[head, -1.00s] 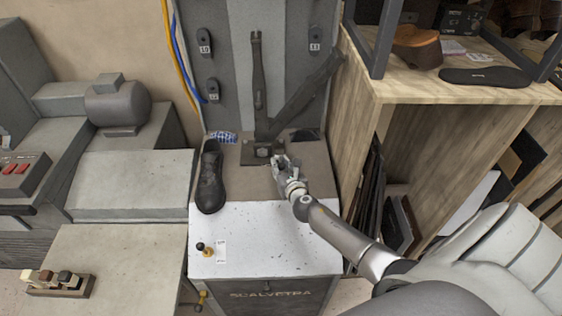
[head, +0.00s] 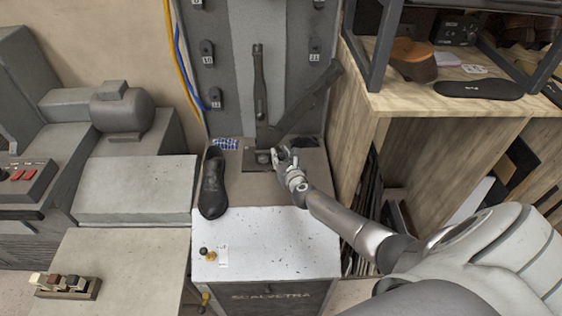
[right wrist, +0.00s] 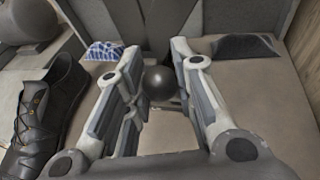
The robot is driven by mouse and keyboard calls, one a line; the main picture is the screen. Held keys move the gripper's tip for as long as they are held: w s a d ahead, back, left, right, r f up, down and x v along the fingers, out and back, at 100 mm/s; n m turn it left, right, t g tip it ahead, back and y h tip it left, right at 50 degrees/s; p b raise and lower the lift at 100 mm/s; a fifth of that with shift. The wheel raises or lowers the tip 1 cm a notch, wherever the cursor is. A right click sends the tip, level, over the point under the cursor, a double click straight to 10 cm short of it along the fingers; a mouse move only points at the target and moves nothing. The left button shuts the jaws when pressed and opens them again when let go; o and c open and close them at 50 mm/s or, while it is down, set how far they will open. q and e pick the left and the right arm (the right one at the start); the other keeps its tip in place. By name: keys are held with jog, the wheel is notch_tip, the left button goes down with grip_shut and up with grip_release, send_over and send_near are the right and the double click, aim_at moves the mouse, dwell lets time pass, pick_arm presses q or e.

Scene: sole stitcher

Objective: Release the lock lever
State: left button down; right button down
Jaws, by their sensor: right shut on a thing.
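A round black knob (head: 263,157), which looks like the end of the lock lever, sits on the dark base plate of the sole stitcher, below two dark metal arms. In the right wrist view the knob (right wrist: 159,83) lies between the fingers of my right gripper (right wrist: 155,70). My right gripper (head: 281,156) is shut on the knob, reaching from the lower right. The lever's shaft is mostly hidden. My left gripper is not in view.
A black shoe (head: 213,183) stands left of the gripper, with a blue-white patterned item (head: 226,144) behind it. A wooden shelf (head: 400,100) borders the right.

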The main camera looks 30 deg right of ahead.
jog(key=shift+w+d+r, duration=0.35)
jog(key=shift+w+r, duration=0.15)
jog(key=shift+r, duration=0.05)
jog(key=c, duration=1.4)
grip_release()
jog(key=shift+c, duration=0.2)
jog(key=shift+o, duration=1.3)
jog(key=shift+s+f, duration=0.1)
jog(key=shift+f, duration=0.1)
jog(key=shift+s+a+f, duration=0.1)
jog(key=shift+s, duration=0.1)
jog(key=shift+s+a, duration=0.1)
jog(key=shift+s, duration=0.15)
jog(key=v, duration=1.1)
jog(key=shift+s+a, duration=0.1)
